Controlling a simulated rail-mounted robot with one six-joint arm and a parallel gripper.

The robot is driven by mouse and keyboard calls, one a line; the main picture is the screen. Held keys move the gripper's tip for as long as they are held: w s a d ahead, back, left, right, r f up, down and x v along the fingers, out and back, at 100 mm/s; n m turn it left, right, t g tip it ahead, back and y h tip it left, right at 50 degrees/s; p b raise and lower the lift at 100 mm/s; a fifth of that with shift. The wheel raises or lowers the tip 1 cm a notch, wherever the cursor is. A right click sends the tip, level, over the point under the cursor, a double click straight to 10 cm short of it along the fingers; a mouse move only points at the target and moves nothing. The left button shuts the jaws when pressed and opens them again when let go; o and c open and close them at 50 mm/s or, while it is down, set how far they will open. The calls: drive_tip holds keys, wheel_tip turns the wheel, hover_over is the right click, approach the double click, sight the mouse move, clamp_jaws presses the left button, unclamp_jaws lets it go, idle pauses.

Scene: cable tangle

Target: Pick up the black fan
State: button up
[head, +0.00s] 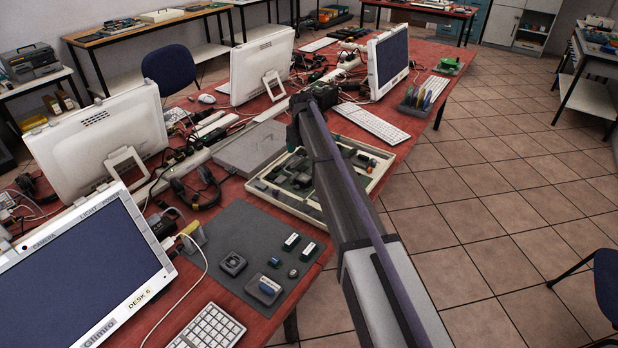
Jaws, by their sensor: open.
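A small dark square part (232,262) with a round middle lies on the grey mat (232,222) at the front of the red desk; it looks like the black fan. My arm reaches up from the lower right across the desk. My gripper (297,112) is at its far end, over the middle of the desk beyond the open case, far from the fan. It is open, but its fingers are small and dark against the clutter, and I cannot make out anything between them.
A monitor (92,268) and keyboard (208,328) stand nearby. Headphones (195,188), cables and an open parts case (268,197) crowd the desk behind. Tiled floor lies right.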

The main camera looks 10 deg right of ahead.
drive_tip(key=b, duration=0.6)
hover_over(304, 178)
drive_tip(key=f, duration=0.6)
drive_tip(key=shift+w+f, duration=0.2)
drive_tip(key=shift+w, duration=0.15)
drive_tip(key=shift+r, duration=0.2)
drive_tip(key=f+b, duration=0.5)
drive_tip(key=shift+s+f, duration=0.2)
drive_tip(key=shift+f, duration=0.05)
drive_tip(key=shift+r, duration=0.25)
drive_tip(key=c, duration=1)
